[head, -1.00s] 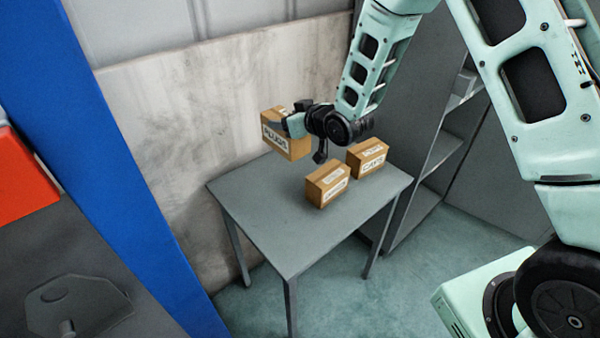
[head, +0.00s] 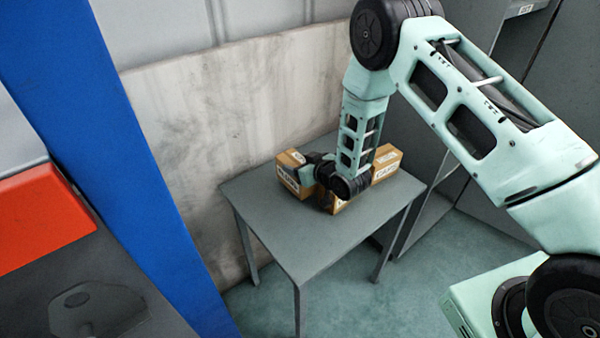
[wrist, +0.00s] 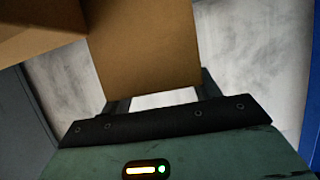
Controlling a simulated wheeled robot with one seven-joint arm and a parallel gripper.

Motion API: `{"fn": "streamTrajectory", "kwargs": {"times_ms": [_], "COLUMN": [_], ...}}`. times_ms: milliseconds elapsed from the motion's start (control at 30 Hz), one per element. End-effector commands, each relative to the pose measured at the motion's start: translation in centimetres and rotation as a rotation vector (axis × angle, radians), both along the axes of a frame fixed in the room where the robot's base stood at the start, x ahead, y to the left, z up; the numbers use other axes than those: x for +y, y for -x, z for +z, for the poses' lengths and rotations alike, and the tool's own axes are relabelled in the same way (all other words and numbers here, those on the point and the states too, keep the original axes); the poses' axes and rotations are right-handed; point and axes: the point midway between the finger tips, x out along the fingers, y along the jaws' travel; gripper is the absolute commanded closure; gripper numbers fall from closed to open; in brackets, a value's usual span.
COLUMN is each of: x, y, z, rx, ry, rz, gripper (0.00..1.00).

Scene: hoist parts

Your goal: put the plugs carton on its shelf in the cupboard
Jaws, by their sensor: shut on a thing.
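The plugs carton (head: 290,172) is a brown box with a white label, at the back left part of the grey table. My gripper (head: 309,173) is shut on it from the right. The carton is low, at or just above the tabletop; I cannot tell if it touches. In the wrist view the brown carton face (wrist: 145,50) fills the space between the fingers (wrist: 160,92). The grey cupboard (head: 490,50) stands right of the table, mostly hidden behind my arm; only part of its shelving shows.
The table (head: 285,235) has bare room at its front. Two more cartons stand close to my gripper: one partly hidden (head: 337,207), one at the right (head: 386,168). A stained wall panel (head: 200,120) is behind the table. A blue post (head: 120,140) stands at left.

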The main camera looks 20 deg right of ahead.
Motion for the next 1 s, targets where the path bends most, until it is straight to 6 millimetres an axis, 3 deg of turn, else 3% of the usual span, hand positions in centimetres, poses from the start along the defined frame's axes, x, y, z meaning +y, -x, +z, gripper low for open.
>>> {"fn": "streamTrajectory", "kwargs": {"times_ms": [300, 700, 733, 800, 1000], "x": [0.0, 0.0, 0.0, 0.0, 0.0], "y": [0.0, 0.0, 0.0, 0.0, 0.0], "z": [-3.6, -4.2, -4.3, -4.2, -4.2], "rx": [0.0, -0.001, 0.001, 0.001, 0.001], "ry": [0.0, 0.0, 0.0, 0.0, 0.0], "rz": [0.0, 0.0, 0.0, 0.0, 0.0], "gripper": [0.73, 0.73, 0.36, 0.17, 0.17]}}
